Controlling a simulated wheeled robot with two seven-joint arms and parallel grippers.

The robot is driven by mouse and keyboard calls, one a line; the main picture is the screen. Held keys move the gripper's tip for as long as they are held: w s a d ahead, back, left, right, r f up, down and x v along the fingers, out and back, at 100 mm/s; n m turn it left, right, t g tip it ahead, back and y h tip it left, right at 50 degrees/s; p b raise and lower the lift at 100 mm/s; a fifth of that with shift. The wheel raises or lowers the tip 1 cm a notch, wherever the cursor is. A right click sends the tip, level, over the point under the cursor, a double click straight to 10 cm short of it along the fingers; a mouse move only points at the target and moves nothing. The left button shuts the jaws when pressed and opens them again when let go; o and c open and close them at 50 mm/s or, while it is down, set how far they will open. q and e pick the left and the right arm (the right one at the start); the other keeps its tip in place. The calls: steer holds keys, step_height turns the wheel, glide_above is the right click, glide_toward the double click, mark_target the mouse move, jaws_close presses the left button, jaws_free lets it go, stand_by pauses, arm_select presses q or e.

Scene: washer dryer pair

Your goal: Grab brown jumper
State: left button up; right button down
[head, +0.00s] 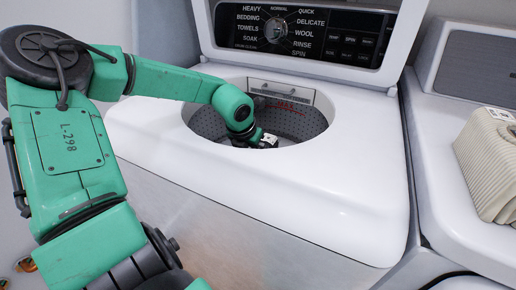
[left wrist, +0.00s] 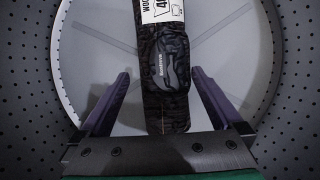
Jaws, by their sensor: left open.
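In the left wrist view, a dark, patterned, rolled or folded garment (left wrist: 163,75) with a white paper label (left wrist: 162,10) lies at the bottom of the washer drum. It looks nearly black here, so I cannot tell whether it is brown. My left gripper (left wrist: 160,78) is open, with one finger on each side of the garment and gaps between. In the head view, my left arm reaches through the top opening of the washer (head: 330,180), and the gripper (head: 258,141) is mostly hidden inside. My right gripper is not in view.
The perforated drum wall (left wrist: 25,80) surrounds my left gripper closely. The washer's control panel (head: 300,35) stands behind the opening. A beige ribbed folded garment (head: 490,165) with a label sits on the dryer (head: 450,190) at the right.

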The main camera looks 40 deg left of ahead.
arm_select(q)
steer(key=x, duration=0.5)
steer(key=shift+w+d+b, duration=0.15)
steer(key=shift+w+b, duration=0.15)
steer(key=shift+b, duration=0.05)
steer(key=shift+s, duration=0.1)
jaws_close()
steer(key=shift+r, duration=0.1)
